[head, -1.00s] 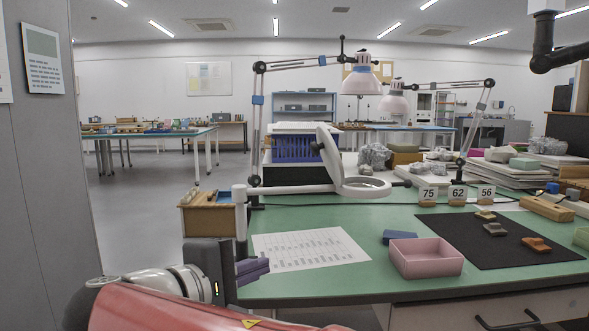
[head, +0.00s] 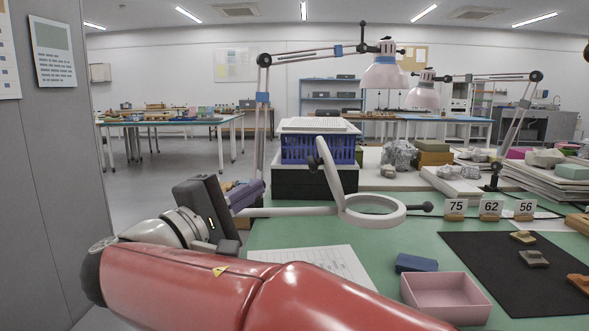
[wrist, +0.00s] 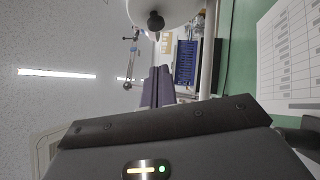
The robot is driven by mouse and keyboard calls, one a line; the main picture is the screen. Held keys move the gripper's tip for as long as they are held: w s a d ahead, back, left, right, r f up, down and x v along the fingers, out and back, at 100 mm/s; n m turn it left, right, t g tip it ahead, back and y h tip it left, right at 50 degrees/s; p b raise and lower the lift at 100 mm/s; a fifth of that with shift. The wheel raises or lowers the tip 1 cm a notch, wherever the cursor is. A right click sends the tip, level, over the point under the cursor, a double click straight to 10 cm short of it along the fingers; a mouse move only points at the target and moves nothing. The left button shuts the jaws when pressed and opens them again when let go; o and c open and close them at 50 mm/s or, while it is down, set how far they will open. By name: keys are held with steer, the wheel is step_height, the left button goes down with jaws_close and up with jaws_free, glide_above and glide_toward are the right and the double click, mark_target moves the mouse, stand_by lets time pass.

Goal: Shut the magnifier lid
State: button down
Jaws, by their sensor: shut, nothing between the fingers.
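The magnifier (head: 392,219) is a pale ring on a white arm above the green bench. Its round lid (head: 331,172) stands open, tilted steeply up from the left side of the ring, with a dark knob on its left face. My gripper (head: 258,190) is shut and empty, left of the lid and apart from it, near the magnifier's white arm. In the wrist view the purple-grey fingers (wrist: 158,82) lie together, and a pale disc with a dark knob, apparently the lid (wrist: 178,10), shows at the top edge.
A pink box (head: 446,298) and a blue block (head: 416,263) lie in front of the magnifier. A black mat (head: 490,270) with sherds is at right. Number cards (head: 490,207) stand behind it. A blue crate (head: 310,150) and lamp arms stand behind the lid.

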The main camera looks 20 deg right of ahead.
steer(key=w+d+r+p, duration=0.1)
steer(key=w+d+r, duration=0.1)
steer(key=d, duration=0.5)
steer(key=shift+w+d, duration=0.15)
steer(key=shift+d, duration=0.2)
steer(key=shift+r, duration=0.1)
